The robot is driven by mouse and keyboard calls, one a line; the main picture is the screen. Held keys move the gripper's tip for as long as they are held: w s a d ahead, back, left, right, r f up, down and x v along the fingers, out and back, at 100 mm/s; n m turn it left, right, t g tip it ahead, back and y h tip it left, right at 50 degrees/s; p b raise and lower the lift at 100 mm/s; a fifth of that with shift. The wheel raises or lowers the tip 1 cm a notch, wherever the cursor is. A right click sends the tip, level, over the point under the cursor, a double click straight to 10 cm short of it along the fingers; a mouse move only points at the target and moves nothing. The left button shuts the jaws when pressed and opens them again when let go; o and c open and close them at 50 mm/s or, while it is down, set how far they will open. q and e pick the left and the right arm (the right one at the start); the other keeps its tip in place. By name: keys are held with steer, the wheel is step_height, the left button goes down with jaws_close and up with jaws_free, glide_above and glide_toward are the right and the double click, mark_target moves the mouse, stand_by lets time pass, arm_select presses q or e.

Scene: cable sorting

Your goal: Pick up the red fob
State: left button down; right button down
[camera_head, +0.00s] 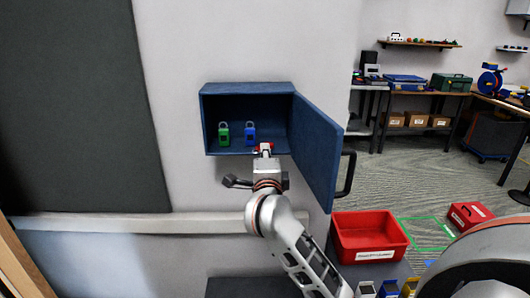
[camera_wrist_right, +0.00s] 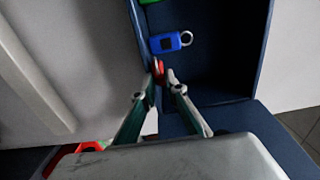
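The red fob (camera_head: 264,147) is at the front lip of the open blue cabinet, mostly hidden by my right gripper (camera_head: 265,154). In the right wrist view, the red fob (camera_wrist_right: 158,70) shows as a thin red strip beside the left fingertip. The fingertips of my right gripper (camera_wrist_right: 162,77) are close together around it. A narrow dark gap shows by the other fingertip, so I cannot tell whether they grip it. My left gripper is not in view.
A green fob (camera_head: 223,134) and a blue fob (camera_head: 250,133) stand deeper in the cabinet (camera_head: 247,88). Its open door (camera_head: 317,150) stands close to the right of my arm. A red bin (camera_head: 342,242) and a red box (camera_head: 469,214) are at the lower right.

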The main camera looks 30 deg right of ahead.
step_height(320, 180, up, 2)
steer(key=p, duration=0.3)
steer(key=shift+r, duration=0.25)
steer(key=s+a+r, duration=0.5)
steer(key=s+a, duration=0.2)
steer(key=s, duration=0.5)
steer(key=shift+a+p, duration=0.2)
steer(key=shift+p, duration=0.25)
